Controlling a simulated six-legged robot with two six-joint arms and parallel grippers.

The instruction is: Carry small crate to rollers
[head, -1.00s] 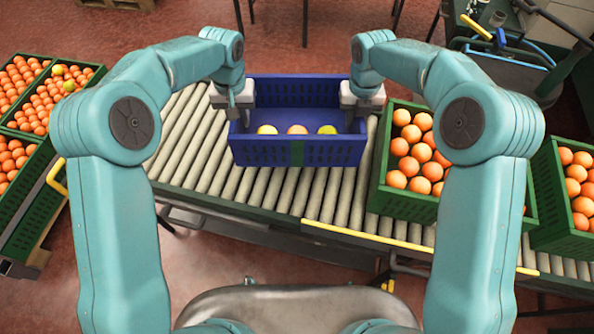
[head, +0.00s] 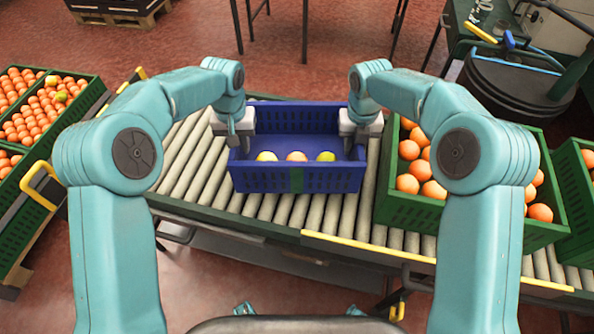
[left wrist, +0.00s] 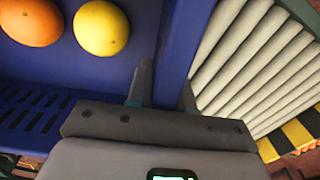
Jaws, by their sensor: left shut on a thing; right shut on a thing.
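The small blue crate (head: 298,180) is held between my two grippers, over the roller conveyor (head: 195,165). Three fruits lie in it in a row: a yellowish one (head: 267,157), an orange one (head: 296,157) and another yellowish one (head: 326,157). My left gripper (head: 240,138) is shut on the crate's left wall, and my right gripper (head: 350,140) is shut on its right wall. In the left wrist view the fingers (left wrist: 163,85) straddle the blue wall (left wrist: 178,60), with rollers beyond it. I cannot tell whether the crate's underside touches the rollers.
A green crate of oranges (head: 405,213) stands on the conveyor just right of the blue crate. More green crates of oranges (head: 20,180) stand at the left, another (head: 575,185) at the far right. Rollers left of the blue crate are bare. A dark round machine (head: 515,85) stands back right.

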